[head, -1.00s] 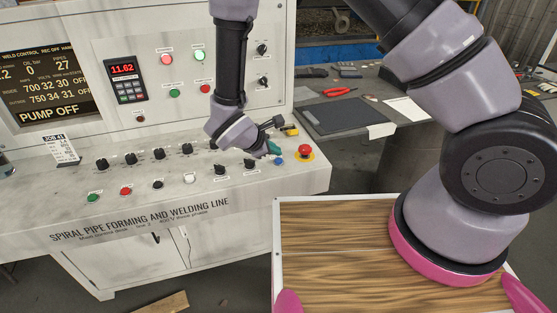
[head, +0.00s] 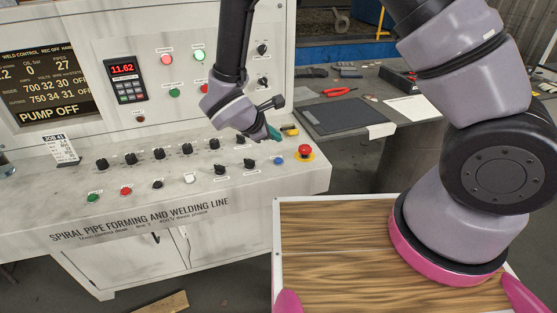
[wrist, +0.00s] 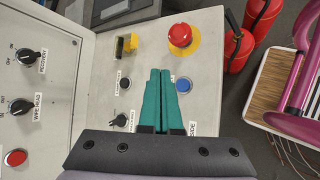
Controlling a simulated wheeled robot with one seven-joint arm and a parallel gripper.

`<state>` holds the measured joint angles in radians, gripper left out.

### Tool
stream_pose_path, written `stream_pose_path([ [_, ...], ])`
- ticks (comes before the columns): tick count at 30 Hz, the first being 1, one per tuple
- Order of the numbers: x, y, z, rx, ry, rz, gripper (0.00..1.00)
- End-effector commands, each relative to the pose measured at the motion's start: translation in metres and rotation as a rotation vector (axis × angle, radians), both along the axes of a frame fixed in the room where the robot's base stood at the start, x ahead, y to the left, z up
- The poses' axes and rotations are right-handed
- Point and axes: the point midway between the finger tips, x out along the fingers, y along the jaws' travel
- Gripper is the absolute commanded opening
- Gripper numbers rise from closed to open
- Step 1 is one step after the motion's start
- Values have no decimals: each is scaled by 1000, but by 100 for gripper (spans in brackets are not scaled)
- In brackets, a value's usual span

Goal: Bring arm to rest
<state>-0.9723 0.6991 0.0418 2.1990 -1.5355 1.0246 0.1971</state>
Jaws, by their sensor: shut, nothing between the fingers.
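My gripper (head: 274,133) is at the right end of the control desk, above its sloped top. In the wrist view its two teal fingers (wrist: 158,100) lie together, shut with nothing between them. The control desk (head: 60,205) carries several black knobs and coloured buttons. Past the fingertips in the wrist view are a red mushroom button (wrist: 181,35) on a yellow ring and a yellow switch (wrist: 127,43). A blue button (wrist: 184,85) sits just right of the fingers. The fingers partly hide the panel under them.
The display (head: 45,85) reads PUMP OFF. A grey table (head: 395,135) behind right holds red pliers (head: 336,92) and a dark mat (head: 335,118). Red extinguishers (wrist: 250,35) stand on the floor beside the desk in the wrist view. The upright panel rises behind my gripper.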

Motion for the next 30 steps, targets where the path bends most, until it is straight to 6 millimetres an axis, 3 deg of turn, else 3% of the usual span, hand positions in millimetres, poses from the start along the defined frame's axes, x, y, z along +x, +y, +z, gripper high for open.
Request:
stream_pose_path([
  [11, 1, -1, 1, 2, -1, -5, 0],
  [14, 5, -9, 14, 27, -8, -54, 0],
  [17, 13, -32, 42, 87, -20, -175, 0],
  [22, 17, -90, 109, 261, -48, -489, 0],
  [30, -10, -169, 198, 601, -98, -961, 0],
])
